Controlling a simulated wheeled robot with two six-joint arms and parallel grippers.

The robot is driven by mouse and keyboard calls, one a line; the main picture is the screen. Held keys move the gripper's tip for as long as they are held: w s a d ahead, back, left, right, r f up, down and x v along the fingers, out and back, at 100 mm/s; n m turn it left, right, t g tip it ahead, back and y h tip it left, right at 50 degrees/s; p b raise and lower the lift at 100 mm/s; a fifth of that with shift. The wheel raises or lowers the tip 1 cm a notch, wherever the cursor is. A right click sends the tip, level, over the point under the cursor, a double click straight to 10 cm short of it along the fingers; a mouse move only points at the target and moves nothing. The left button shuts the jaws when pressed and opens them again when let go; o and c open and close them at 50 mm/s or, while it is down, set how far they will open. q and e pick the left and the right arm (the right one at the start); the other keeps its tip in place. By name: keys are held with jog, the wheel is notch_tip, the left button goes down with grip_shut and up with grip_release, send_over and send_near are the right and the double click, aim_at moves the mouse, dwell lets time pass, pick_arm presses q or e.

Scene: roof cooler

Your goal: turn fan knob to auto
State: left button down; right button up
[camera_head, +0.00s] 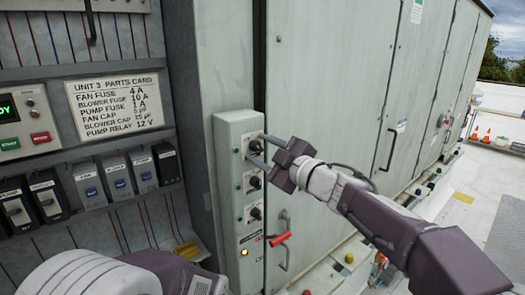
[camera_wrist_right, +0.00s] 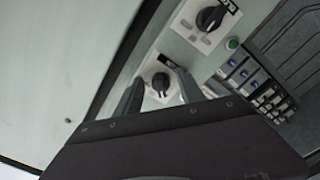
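A pale grey control box (camera_head: 227,165) stands upright on the cabinet edge with three dark knobs in a column, each on a white plate. My right gripper (camera_head: 255,147) is at the top knob, its two fingers apart, one above and one below it. In the right wrist view, a knob (camera_wrist_right: 160,83) sits between the open fingers (camera_wrist_right: 158,90), with gaps visible beside it. A second knob (camera_wrist_right: 210,18) shows nearby. The middle knob (camera_head: 255,182) and bottom knob (camera_head: 256,213) are clear of the gripper. The plate labels are too small to read.
A red handle (camera_head: 280,238) sticks out below the knobs beside a metal door handle (camera_head: 284,255). A parts card (camera_head: 115,105) and several fuse modules (camera_head: 118,180) are at left. Large cabinet doors (camera_head: 335,80) stand behind my right arm. My left arm shows at bottom left.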

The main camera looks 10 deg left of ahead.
jog(key=b+v, duration=0.2)
jog(key=v, duration=0.7)
